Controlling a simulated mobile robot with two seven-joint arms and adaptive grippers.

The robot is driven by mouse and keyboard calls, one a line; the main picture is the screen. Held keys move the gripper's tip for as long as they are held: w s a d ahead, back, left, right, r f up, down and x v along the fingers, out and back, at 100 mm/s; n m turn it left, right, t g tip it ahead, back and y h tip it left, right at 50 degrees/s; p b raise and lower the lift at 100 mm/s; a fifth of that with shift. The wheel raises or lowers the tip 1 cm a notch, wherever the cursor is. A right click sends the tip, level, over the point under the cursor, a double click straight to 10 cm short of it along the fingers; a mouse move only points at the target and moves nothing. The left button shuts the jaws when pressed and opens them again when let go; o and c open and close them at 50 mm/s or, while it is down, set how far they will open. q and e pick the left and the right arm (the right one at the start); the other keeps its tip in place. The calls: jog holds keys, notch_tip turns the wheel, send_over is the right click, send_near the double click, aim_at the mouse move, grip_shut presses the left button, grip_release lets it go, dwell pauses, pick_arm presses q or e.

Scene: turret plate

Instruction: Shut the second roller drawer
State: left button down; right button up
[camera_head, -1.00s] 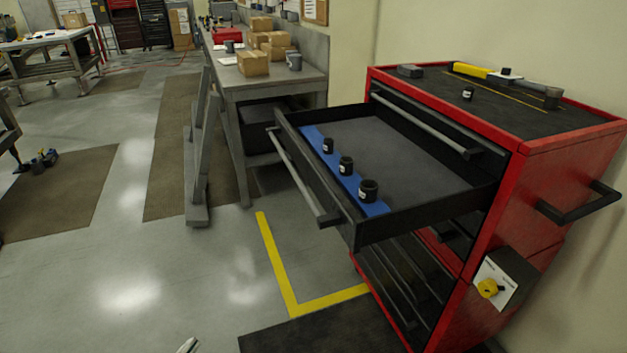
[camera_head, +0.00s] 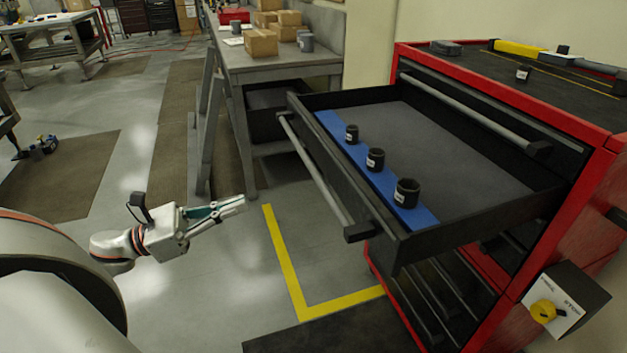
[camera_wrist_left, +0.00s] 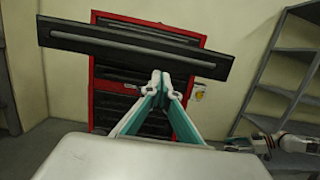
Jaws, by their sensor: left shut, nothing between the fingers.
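The red roller cabinet (camera_head: 590,215) stands at the right. Its second drawer (camera_head: 340,190), below the shut top drawer (camera_head: 480,105), is pulled far out, with a long grey handle bar (camera_head: 315,180) on its black front. My left gripper (camera_head: 243,202) is shut and empty, left of the drawer front and apart from it. In the left wrist view the fingertips (camera_wrist_left: 160,76) point toward the cabinet, and the drawer front (camera_wrist_left: 135,50) spans the upper part. Part of what looks like my right arm and gripper (camera_wrist_left: 240,144) shows at the right edge; its fingers are too small to judge.
Several black sockets, including one at the near end (camera_head: 406,193), stand on a blue strip inside the drawer. Tools lie on the cabinet top. A yellow-knobbed box (camera_head: 545,310) is on its side. A workbench (camera_head: 265,62) stands behind. Open floor lies before the drawer.

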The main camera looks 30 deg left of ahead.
pick_arm(q)
jog(key=p+x, duration=0.2)
jog(key=x, duration=1.1)
jog(key=shift+w+d, duration=0.2)
jog(key=shift+w, duration=0.1)
pick_arm(e)
jog(key=r, duration=0.3)
jog(key=shift+w, duration=0.25)
pick_arm(q)
jog(key=shift+r, duration=0.15)
